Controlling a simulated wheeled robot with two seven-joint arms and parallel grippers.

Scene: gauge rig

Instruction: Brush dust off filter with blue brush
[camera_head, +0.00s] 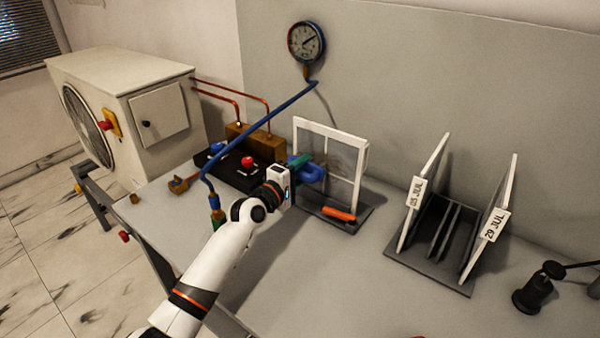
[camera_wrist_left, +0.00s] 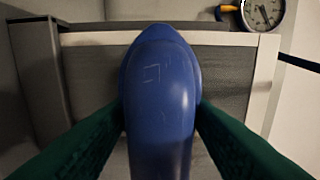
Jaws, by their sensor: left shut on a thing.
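The white-framed filter (camera_head: 363,165) stands upright on a dark base (camera_head: 353,222) in the head view. My left gripper (camera_head: 303,164), with green fingers, is shut on the blue brush (camera_head: 313,173) in front of the filter's left part. In the left wrist view, the blue brush (camera_wrist_left: 160,85) fills the middle between both fingers, and the filter's grey panel and white frame (camera_wrist_left: 262,85) lie behind it. The brush's bristles are hidden, so I cannot tell whether they touch the filter.
An orange piece (camera_head: 339,214) lies on the filter's base. A rack (camera_head: 428,280) with dated white frames stands to the right. Black-and-brass valves sit left. The front middle of the table is clear.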

